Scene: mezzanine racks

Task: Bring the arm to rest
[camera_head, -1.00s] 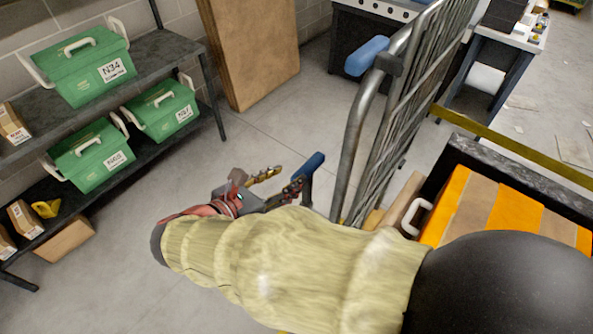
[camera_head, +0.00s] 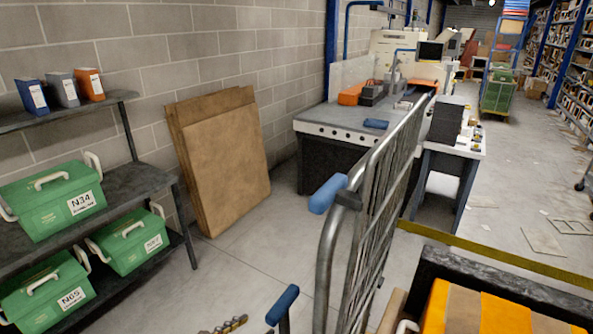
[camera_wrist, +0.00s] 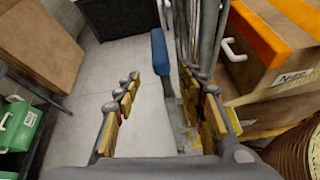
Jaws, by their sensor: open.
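My gripper (camera_wrist: 162,88) is open in the wrist view, its two yellow-padded fingers apart. I see nothing held between them. A blue-capped handle (camera_wrist: 160,58) of the cage trolley stands ahead of the fingers, between them in the picture; I cannot tell its distance. In the head view only a bit of one finger (camera_head: 228,325) shows at the bottom edge, left of that blue handle (camera_head: 283,304). The rest of my arm is out of the head view.
The metal cage trolley (camera_head: 372,200) stands close, with an orange-striped box (camera_head: 470,310) at right. Green boxes (camera_head: 65,205) fill the shelf (camera_head: 130,185) at left. Brown boards (camera_head: 225,165) lean on the wall. A workbench (camera_head: 340,130) stands behind. Floor (camera_head: 250,260) between is clear.

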